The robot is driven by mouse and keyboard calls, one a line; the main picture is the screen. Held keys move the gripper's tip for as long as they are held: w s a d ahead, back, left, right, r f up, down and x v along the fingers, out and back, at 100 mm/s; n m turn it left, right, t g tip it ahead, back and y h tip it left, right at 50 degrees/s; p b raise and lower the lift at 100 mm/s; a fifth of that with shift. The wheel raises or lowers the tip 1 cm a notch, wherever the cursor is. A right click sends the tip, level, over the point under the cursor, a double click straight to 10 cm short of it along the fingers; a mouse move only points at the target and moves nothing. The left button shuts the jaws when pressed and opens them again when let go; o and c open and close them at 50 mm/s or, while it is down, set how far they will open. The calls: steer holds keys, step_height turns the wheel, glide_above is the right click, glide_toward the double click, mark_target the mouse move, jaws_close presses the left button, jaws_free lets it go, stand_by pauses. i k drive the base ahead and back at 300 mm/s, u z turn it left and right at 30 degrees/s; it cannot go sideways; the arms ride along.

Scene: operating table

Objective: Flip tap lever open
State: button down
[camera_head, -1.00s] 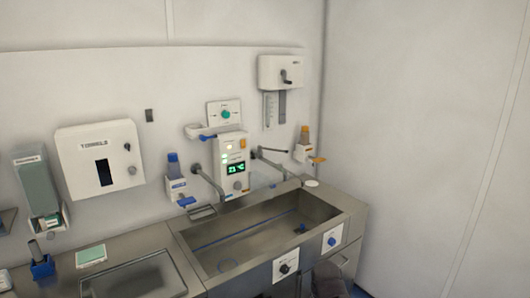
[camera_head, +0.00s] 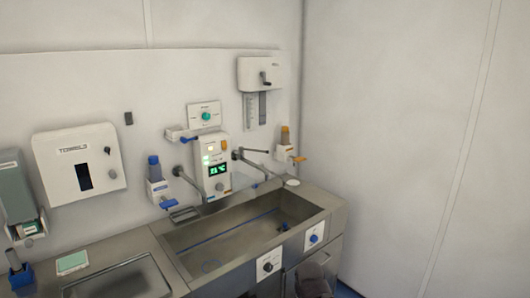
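The stainless sink (camera_head: 175,240) stands against the back wall. A thin dark tap lever (camera_head: 256,151) sticks out to the right from the wall, right of the white control panel (camera_head: 212,165) with its green display. A grey spout (camera_head: 253,165) slants down over the sink just below the lever. A second grey spout (camera_head: 189,180) bends over the sink left of the panel. I cannot tell the lever's exact setting at this size.
Bottle dispensers with a blue lever (camera_head: 167,204) and an orange lever (camera_head: 298,159) flank the taps. A towel box (camera_head: 80,163) hangs at left. Black (camera_head: 267,267) and blue (camera_head: 313,238) knobs sit on the sink front. A dark, unclear shape (camera_head: 315,284) shows at the bottom edge.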

mark_target(241, 148)
steer(key=k, duration=1.25)
steer(key=u, duration=0.35)
steer(key=i, duration=1.7)
steer(key=z, duration=0.35)
